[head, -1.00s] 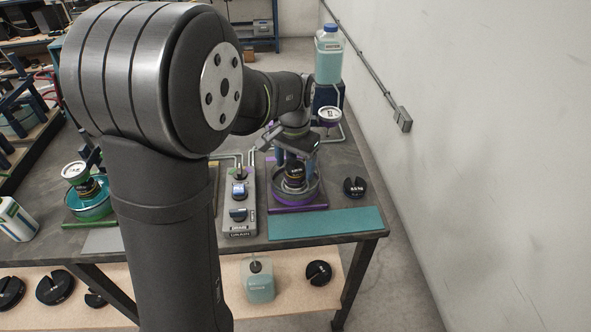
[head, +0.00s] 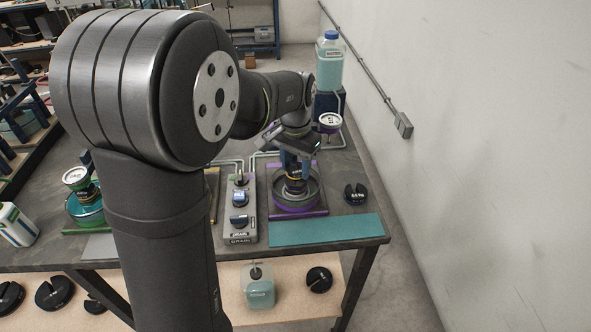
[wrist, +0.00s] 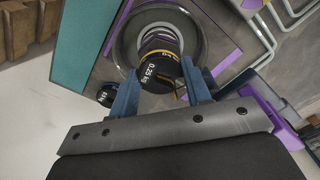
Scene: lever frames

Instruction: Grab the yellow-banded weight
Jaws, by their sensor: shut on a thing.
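The yellow-banded weight (wrist: 159,71) is black with a "0.25 kg" label and a thin yellow band at its edge. In the head view it shows (head: 295,185) within the purple-rimmed round vessel (head: 297,208), below my gripper (head: 296,170). In the wrist view my gripper (wrist: 159,78) has its two blue fingers on either side of the weight, shut on it. The weight sits over a stacked round part with a purple band. Its lower contact is hidden.
A loose black weight (head: 355,194) lies to the right on the bench. A teal mat (head: 325,231) lies in front and a grey control box (head: 241,210) stands to the left. A jug (head: 329,62) stands behind. A green-rimmed vessel (head: 86,211) is farther left.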

